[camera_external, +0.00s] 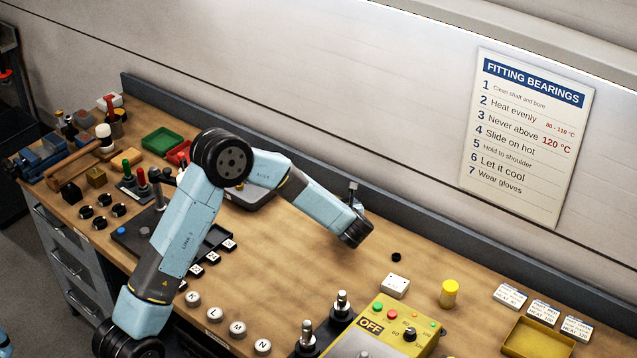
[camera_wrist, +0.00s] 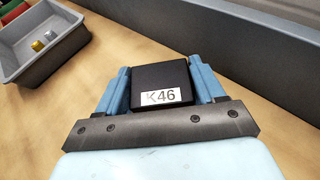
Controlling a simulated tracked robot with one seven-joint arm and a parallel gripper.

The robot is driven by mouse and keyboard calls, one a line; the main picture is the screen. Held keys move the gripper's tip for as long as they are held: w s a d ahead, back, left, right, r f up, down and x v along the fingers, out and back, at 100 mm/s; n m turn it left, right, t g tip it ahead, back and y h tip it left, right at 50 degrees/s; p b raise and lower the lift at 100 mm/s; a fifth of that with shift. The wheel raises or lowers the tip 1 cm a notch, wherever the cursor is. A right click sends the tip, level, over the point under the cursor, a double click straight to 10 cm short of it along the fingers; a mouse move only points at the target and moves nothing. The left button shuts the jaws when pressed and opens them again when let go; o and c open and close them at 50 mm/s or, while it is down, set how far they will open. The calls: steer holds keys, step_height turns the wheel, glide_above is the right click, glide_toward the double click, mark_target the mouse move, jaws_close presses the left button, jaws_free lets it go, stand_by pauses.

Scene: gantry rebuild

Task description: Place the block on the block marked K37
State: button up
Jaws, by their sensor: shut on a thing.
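My gripper (camera_wrist: 160,67) is shut on a black block (camera_wrist: 160,82) with a white label reading K46. Its two blue fingers press on the block's left and right sides in the wrist view. In the external view my wrist hides the fingers and the held block. Several small black blocks with white labels (camera_external: 212,258) stand in a slanting row left of my wrist. Their labels are too small to read, so I cannot tell which is K37.
A grey bin (camera_wrist: 40,42) with small metal pieces lies left of the fingers. A white box (camera_external: 395,285), a yellow cylinder (camera_external: 449,293) and a yellow control box (camera_external: 400,325) stand at right. A low grey ledge (camera_external: 440,238) runs along the back. Bench near my wrist is mostly clear.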

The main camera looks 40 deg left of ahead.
steer(key=o, duration=1.6)
steer(key=shift+o, duration=0.2)
steer(key=v, duration=1.2)
step_height(320, 180, up, 14)
steer(key=d+m+t+h, duration=0.1)
steer(key=m+t+h, duration=0.4)
steer(key=m, duration=0.6)
steer(key=s+r+m+g+h, duration=0.1)
steer(key=s+r+m+h, duration=0.5)
steer(key=s+r+m, duration=0.5)
steer(key=s+a+f+m+g, duration=0.2)
steer(key=s+a+m, duration=0.2)
steer(key=s+m, duration=0.3)
steer(key=s+a+f+m+g+y, duration=0.1)
steer(key=s+a+f+m+g, duration=0.2)
steer(key=s, duration=1.3)
steer(key=s+a+f+m+g, duration=0.2)
steer(key=s+a+m, duration=0.4)
steer(key=s+m, duration=0.5)
steer(key=shift+s+a+f+m+g, duration=0.3)
steer(key=shift+a+m+g, duration=0.15)
steer(key=shift+m, duration=0.55)
